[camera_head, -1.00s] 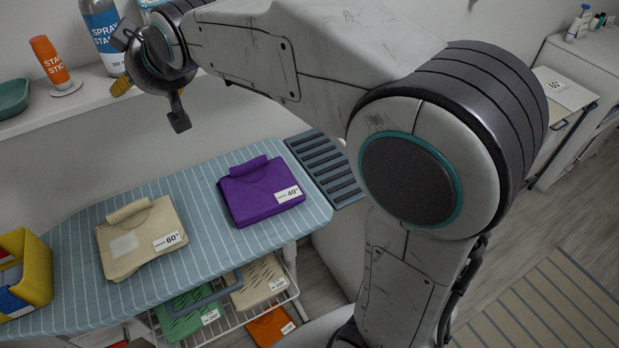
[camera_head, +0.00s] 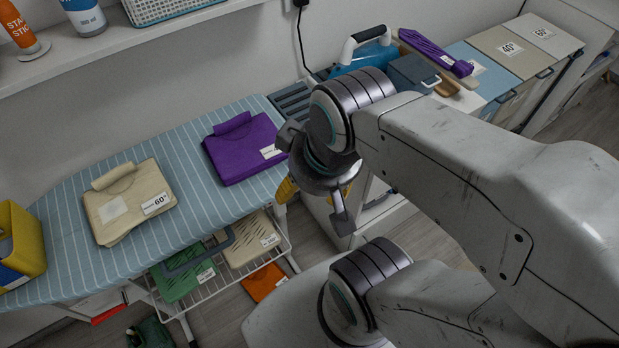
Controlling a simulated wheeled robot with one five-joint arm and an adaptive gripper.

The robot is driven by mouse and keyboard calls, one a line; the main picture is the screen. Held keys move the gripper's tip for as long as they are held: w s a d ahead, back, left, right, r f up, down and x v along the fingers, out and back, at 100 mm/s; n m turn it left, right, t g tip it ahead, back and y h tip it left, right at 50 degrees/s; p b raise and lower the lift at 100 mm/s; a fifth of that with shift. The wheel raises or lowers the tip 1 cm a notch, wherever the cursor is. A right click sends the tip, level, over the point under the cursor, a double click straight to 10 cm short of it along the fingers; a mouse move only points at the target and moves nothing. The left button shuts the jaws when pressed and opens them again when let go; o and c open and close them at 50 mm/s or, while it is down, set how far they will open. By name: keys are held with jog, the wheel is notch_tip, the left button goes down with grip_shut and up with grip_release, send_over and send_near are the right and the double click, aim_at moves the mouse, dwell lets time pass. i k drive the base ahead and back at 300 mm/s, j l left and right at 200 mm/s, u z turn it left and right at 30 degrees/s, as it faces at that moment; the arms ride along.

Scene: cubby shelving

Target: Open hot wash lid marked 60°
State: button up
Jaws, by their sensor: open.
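The hot wash lid (camera_head: 557,43) is the pale lid at the far right of a row of lids in the upper right. Its small label (camera_head: 542,33) appears to read 60°. It lies flat and looks closed, with a dark handle at its front edge. A beige lid (camera_head: 490,43) marked 40° lies just left of it. My gripper (camera_head: 314,205) is in the middle of the view, pointing down with its jaws apart and empty. It is well left of and nearer than the lids, touching none of them.
A blue lid (camera_head: 462,53) continues the row leftward. A blue iron (camera_head: 360,55), a grey-blue box (camera_head: 413,72) and a folded purple item (camera_head: 435,52) crowd the surface beside it.

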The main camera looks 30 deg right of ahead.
aim_at(542, 34)
jog(key=l+z, duration=0.2)
jog(key=l, duration=0.25)
jog(key=i+l+z, duration=0.15)
jog(key=l, duration=0.3)
jog(key=l+z, duration=0.2)
jog(key=l, duration=0.25)
jog(key=i+l+z, duration=0.15)
jog(key=l, duration=0.25)
jog(key=i+l+z, duration=0.2)
jog(key=l, duration=0.2)
jog(key=l+z, duration=0.15)
jog(key=l, duration=0.25)
jog(key=i+l+z, duration=0.35)
jog(key=l, duration=0.35)
jog(key=i, duration=0.1)
